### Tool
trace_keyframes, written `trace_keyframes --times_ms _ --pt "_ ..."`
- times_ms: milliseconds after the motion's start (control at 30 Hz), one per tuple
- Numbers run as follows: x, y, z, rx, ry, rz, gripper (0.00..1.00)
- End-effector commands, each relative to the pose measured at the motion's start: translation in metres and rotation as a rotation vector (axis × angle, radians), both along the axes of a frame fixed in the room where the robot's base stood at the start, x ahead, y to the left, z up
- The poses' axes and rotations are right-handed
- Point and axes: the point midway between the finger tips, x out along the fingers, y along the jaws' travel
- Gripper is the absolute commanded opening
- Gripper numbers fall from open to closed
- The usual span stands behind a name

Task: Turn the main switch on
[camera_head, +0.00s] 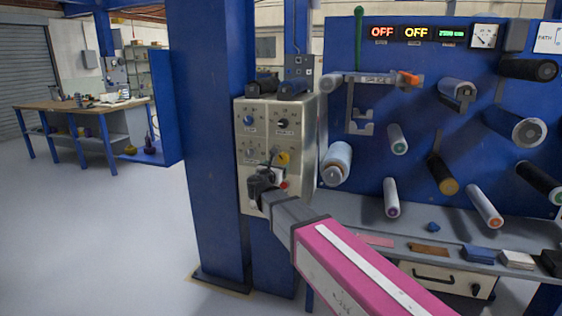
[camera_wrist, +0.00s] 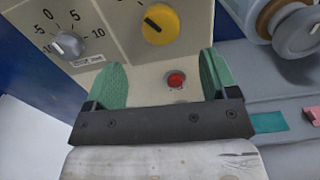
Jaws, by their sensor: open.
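The control box (camera_head: 302,150) is a beige panel with several knobs, mounted on a blue post. A yellow rotary knob with a black bar (camera_wrist: 160,24), which looks like the main switch, sits at the top centre of the wrist view. It also shows in the head view (camera_head: 284,158). Its black bar is tilted. My gripper (camera_wrist: 163,62) is open, with green finger pads apart and nothing between them. The fingertips lie just below the knob in the wrist view, one on each side; I cannot tell whether they touch the panel. In the head view my arm partly hides the lower panel.
A red button (camera_wrist: 177,80) sits below the yellow knob, between the fingers in the wrist view. A grey dial (camera_wrist: 68,44) is at left. Two displays (camera_head: 382,33) read OFF. Film rollers (camera_head: 337,163) project from the blue board at right. Open floor lies left.

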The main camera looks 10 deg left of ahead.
Motion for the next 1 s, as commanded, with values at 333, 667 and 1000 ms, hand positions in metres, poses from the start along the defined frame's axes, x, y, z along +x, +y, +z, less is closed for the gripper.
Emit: trace_keyframes --times_ms 333,667,1000 --pt "0.063 -0.004 0.000 0.003 0.001 -0.002 0.80" --pt "0.083 -0.006 0.000 0.003 0.001 -0.001 0.80" --pt "0.083 -0.007 0.000 0.003 0.001 -0.001 0.47"
